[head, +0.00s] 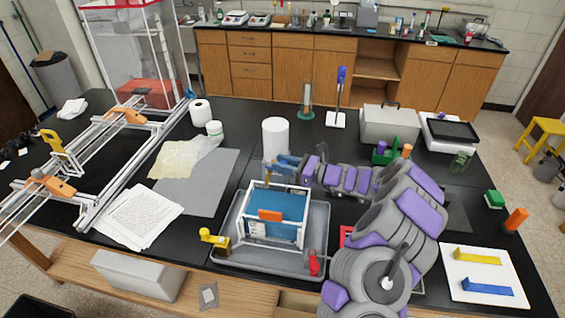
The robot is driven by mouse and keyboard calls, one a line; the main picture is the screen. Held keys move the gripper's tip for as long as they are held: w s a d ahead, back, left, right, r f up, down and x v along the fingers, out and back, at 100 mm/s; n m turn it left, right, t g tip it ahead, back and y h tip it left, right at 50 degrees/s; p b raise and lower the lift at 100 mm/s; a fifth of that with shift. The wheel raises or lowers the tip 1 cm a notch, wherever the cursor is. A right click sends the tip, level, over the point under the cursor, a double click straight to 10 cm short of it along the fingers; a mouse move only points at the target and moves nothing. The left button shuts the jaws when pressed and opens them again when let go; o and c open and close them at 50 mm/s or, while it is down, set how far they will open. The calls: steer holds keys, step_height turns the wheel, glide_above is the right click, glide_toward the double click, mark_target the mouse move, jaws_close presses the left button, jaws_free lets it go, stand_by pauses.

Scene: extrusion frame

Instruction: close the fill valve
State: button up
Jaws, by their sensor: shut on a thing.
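A small white extrusion frame (300,226) holds a tank of blue liquid (272,203) with an orange piece (270,215) on its front. It stands in a grey tray (225,262). A yellow valve-like fitting (213,239) sits at the tray's left front, and a red one (314,263) at its right front. No label shows which is the fill valve. My gripper (271,168) is at the frame's back left top edge, shut on a small part there. The fingers largely hide that part, so I cannot tell its kind or position.
A white paper roll (275,138) stands close behind my gripper. Papers (138,215) and a grey mat (197,182) lie left of the tray. A large rail frame (95,195) fills the left side. A white board (484,277) with yellow and blue pieces lies at right.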

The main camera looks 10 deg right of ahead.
steer(key=shift+w+d+n+g+y+p, duration=0.2)
steer(key=shift+n+g+y+p, duration=0.15)
steer(key=shift+n+g+p, duration=0.15)
steer(key=shift+w+d+n+g+y+p, duration=0.2)
steer(key=shift+n+g+y+p, duration=0.15)
steer(key=shift+g, duration=0.25)
steer(key=n+g, duration=0.1)
steer(key=n+g+y+p, duration=0.1)
steer(key=g, duration=0.1)
steer(key=shift+w+d, duration=0.15)
steer(key=shift+w, duration=0.15)
steer(key=shift+r+g, duration=0.1)
steer(key=shift+g, duration=0.2)
steer(key=o, duration=0.9)
steer(key=shift+w, duration=0.1)
steer(key=shift+o, duration=0.2)
steer(key=v, duration=1.7)
steer(key=shift+d+f, duration=0.25)
steer(key=shift+f, duration=0.05)
